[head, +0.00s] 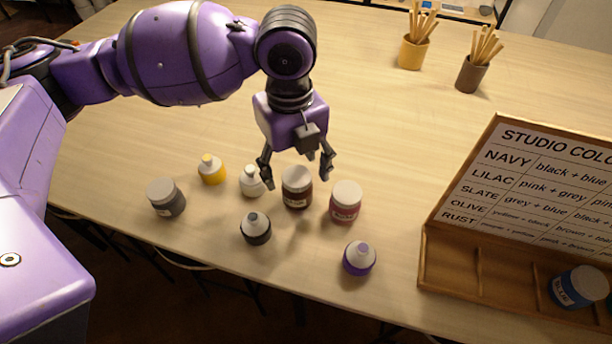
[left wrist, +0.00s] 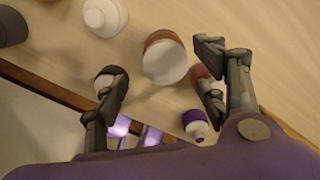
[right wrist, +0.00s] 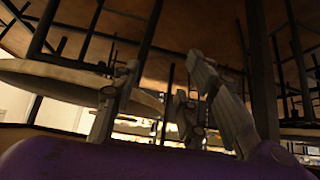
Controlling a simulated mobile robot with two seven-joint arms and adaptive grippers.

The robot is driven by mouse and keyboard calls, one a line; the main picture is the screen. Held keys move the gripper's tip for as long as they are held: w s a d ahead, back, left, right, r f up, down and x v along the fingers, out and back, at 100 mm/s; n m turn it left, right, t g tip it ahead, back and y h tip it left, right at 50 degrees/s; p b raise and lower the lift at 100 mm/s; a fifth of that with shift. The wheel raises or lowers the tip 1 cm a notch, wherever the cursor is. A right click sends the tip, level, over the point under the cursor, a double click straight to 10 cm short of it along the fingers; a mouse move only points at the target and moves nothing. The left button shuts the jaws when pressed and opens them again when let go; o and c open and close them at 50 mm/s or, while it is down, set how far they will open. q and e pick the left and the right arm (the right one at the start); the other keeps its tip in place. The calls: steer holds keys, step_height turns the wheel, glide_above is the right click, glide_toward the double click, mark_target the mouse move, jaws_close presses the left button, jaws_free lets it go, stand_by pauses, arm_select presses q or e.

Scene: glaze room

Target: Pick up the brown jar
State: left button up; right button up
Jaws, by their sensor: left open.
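The brown jar (head: 297,190) stands upright on the table, with a white lid and a dark brown body. In the left wrist view the jar (left wrist: 165,60) shows its pale lid and a strip of brown side, between and a little beyond the fingertips. My left gripper (head: 296,175) is open and empty, pointing down over the jar with one finger to each side. I cannot tell whether the fingers touch it. My right gripper (right wrist: 170,95) looks open and empty, below table height; the head view does not show it.
Close around stand a white bottle (head: 251,181), a red jar (head: 345,204) and a black bottle (head: 256,230). A purple bottle (head: 359,260), grey jar (head: 167,199) and yellow bottle (head: 211,170) are farther out. A colour-chart rack (head: 436,262) holds a blue jar (head: 578,288) at right.

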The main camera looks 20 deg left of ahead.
mark_target(295, 177)
arm_select(q)
steer(key=f, duration=0.4)
steer(key=shift+w+f, duration=0.35)
steer(key=c, duration=1.4)
arm_select(e)
steer(key=shift+w+r, duration=0.2)
steer(key=shift+w, duration=0.4)
